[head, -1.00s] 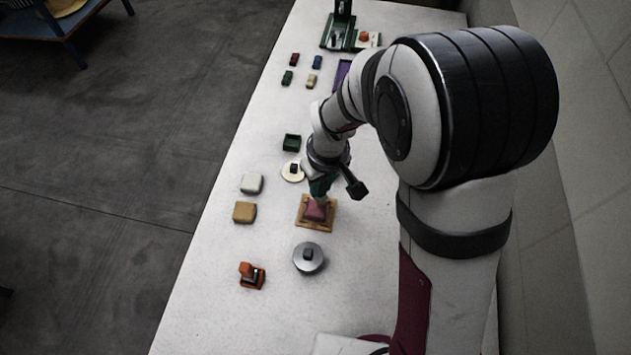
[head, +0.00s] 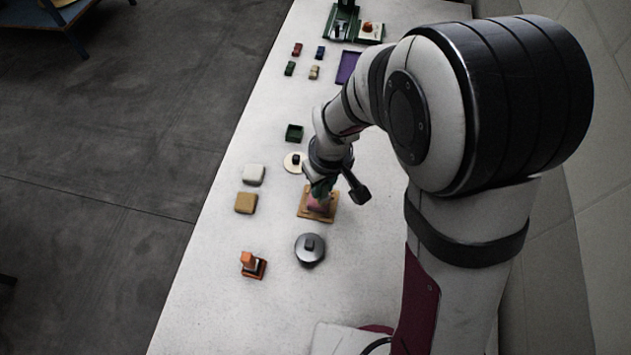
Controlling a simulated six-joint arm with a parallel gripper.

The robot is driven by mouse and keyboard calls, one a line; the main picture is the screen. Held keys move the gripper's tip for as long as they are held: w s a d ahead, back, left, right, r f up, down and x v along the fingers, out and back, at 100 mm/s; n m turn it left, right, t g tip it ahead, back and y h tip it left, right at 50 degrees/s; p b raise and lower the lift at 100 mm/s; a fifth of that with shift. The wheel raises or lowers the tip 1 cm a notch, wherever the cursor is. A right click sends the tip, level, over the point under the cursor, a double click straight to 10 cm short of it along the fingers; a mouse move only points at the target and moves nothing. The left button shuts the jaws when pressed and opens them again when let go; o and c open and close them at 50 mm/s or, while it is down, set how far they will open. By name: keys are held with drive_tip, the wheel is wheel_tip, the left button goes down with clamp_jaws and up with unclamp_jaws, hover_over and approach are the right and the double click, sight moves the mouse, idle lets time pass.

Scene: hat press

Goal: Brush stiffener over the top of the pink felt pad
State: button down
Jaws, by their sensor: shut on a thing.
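The pink felt pad (head: 318,207) sits on a tan wooden board (head: 330,216) in the middle of the white table. My gripper (head: 321,190) is right over the pad, pointing down, and hides part of it. It is shut on a small green thing that I take for the brush; its lower end is at the pad's top. I cannot tell whether it touches the felt. A dark green open box (head: 294,133) stands farther back.
A round grey lidded thing (head: 310,249) and an orange device (head: 252,265) stand in front. A white block (head: 254,175), a tan block (head: 246,203) and a cream disc (head: 294,161) lie to the left and behind. Several small coloured blocks and a purple tray (head: 347,67) are at the back.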

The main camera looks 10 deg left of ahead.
drive_tip(key=shift+d+r, duration=0.1)
drive_tip(key=shift+d, duration=0.3)
drive_tip(key=shift+a+f, duration=0.1)
drive_tip(key=shift+f, duration=0.1)
drive_tip(key=shift+r, duration=3.35)
